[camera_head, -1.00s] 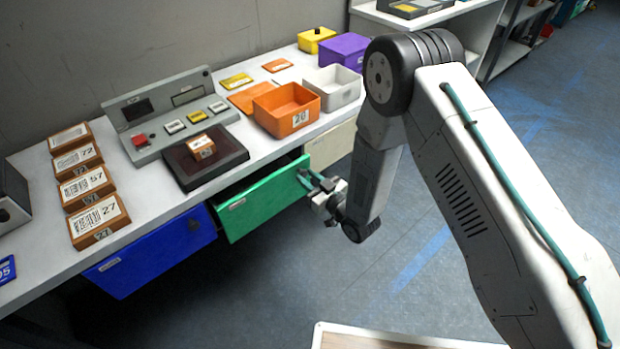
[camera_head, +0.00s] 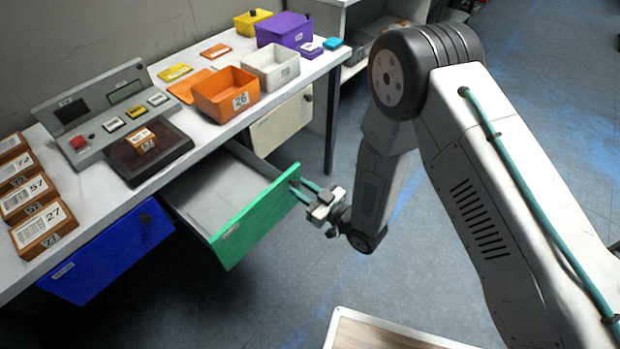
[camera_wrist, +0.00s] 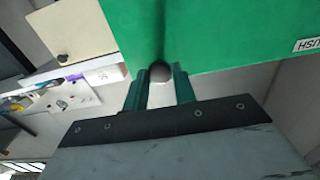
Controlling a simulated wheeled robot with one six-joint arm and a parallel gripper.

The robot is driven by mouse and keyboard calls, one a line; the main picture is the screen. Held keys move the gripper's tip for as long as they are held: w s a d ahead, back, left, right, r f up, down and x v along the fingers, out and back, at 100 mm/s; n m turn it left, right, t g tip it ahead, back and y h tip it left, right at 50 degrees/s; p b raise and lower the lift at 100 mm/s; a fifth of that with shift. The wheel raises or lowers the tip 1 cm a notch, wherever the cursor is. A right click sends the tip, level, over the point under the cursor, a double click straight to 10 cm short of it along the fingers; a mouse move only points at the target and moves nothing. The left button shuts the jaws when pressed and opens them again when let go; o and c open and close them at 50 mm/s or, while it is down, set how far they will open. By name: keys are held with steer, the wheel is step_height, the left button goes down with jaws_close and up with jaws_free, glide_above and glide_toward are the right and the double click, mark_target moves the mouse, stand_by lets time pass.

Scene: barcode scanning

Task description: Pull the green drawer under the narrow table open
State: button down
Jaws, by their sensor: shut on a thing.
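The green drawer (camera_head: 255,215) under the narrow table (camera_head: 225,137) stands pulled well out, and its pale inside shows. The drawer looks empty as far as I can see. My gripper (camera_head: 301,189) is at the right end of the green front, shut on the drawer's dark round knob. In the wrist view the knob (camera_wrist: 160,72) sits between my two teal fingertips (camera_wrist: 160,82), in front of the green front (camera_wrist: 225,35). A label shows at the right edge of that front.
A blue drawer (camera_head: 105,255) and a cream drawer (camera_head: 283,122) flank the green one. The tabletop carries a scanner console (camera_head: 95,125), an orange bin (camera_head: 226,95), a white bin (camera_head: 271,68) and several boxes. A wooden-topped surface (camera_head: 375,338) is at the bottom. The blue-grey floor beside my arm is clear.

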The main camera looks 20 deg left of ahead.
steer(key=shift+s+d, duration=0.2)
steer(key=shift+d, duration=0.25)
steer(key=c, duration=1.1)
jaws_free()
steer(key=shift+c, duration=0.2)
steer(key=v, duration=0.7)
steer(key=shift+d, duration=0.35)
steer(key=shift+s+f, duration=0.1)
